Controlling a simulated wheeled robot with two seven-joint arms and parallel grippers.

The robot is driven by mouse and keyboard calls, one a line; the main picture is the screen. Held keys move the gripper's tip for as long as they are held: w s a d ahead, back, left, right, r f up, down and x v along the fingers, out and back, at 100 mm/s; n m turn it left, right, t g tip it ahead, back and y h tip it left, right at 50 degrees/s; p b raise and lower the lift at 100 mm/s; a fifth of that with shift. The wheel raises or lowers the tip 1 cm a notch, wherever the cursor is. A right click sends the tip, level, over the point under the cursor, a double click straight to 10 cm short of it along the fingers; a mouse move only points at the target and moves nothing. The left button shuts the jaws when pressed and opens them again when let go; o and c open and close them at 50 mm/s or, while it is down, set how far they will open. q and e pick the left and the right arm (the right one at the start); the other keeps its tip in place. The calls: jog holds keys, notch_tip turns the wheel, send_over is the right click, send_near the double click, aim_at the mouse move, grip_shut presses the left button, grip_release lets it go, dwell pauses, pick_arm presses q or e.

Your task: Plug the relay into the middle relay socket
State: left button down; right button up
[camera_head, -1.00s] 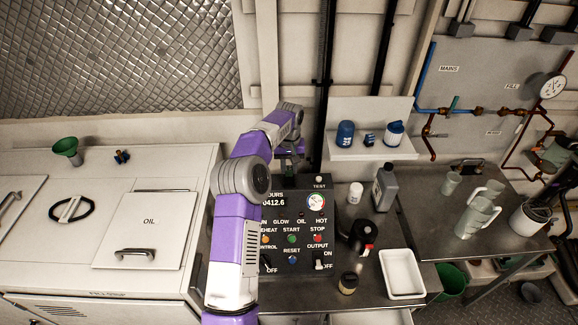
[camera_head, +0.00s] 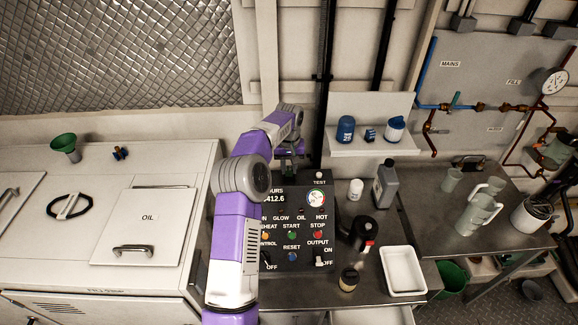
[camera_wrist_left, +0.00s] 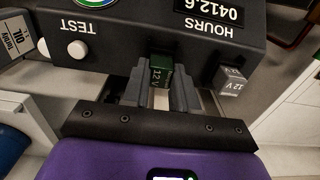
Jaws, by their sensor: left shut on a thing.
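The relay (camera_wrist_left: 161,72) is a small dark green block marked 12 V, between the fingers of my left gripper (camera_wrist_left: 159,92) in the left wrist view. The gripper is shut on it. The relay is at the edge of the black control box (camera_wrist_left: 130,38); I cannot tell how deep it sits, and the middle socket is hidden. A grey 12 V relay (camera_wrist_left: 232,80) stands at the same edge, to the right in that view. In the head view my left gripper (camera_head: 291,150) is behind the control box (camera_head: 294,262), partly hidden by my arm. My right gripper is out of view.
A white TEST button (camera_wrist_left: 77,49) is close by on the box. In the head view, a shelf (camera_head: 372,147) with blue containers is behind, to the right. A grey bottle (camera_head: 387,186), a dark jug (camera_head: 364,233) and a white tray (camera_head: 403,270) stand right of the box.

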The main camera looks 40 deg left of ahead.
aim_at(289, 169)
pick_arm(q)
jog(key=shift+f, duration=0.2)
jog(key=c, duration=0.8)
grip_release()
jog(key=shift+r, duration=0.1)
notch_tip(289, 169, up, 8)
jog(key=shift+f, duration=0.25)
